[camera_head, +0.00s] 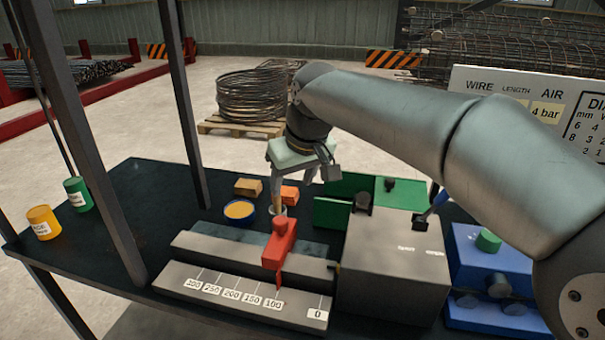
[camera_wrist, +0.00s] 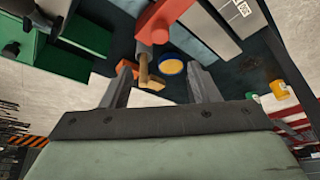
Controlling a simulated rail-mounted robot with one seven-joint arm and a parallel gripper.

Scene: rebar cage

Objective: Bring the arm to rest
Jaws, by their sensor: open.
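My gripper (camera_head: 290,189) hangs from my grey arm above the dark workbench, behind the red stop block on the scale. Its two fingers show apart in the wrist view (camera_wrist: 163,84), with nothing clearly held between them. The red block (camera_head: 279,245) sits on the grey length scale, and a short grey cylinder with a tan piece stands just behind it, below the fingers. My arm stretches in from the right, over the bench.
A blue-rimmed bowl (camera_head: 239,211), wooden block (camera_head: 248,187) and orange block (camera_head: 290,194) lie near the gripper. A green-and-grey machine (camera_head: 392,270) and a blue machine (camera_head: 493,262) stand right. Yellow (camera_head: 43,222) and green (camera_head: 77,194) cans stand left, near dark posts (camera_head: 184,100).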

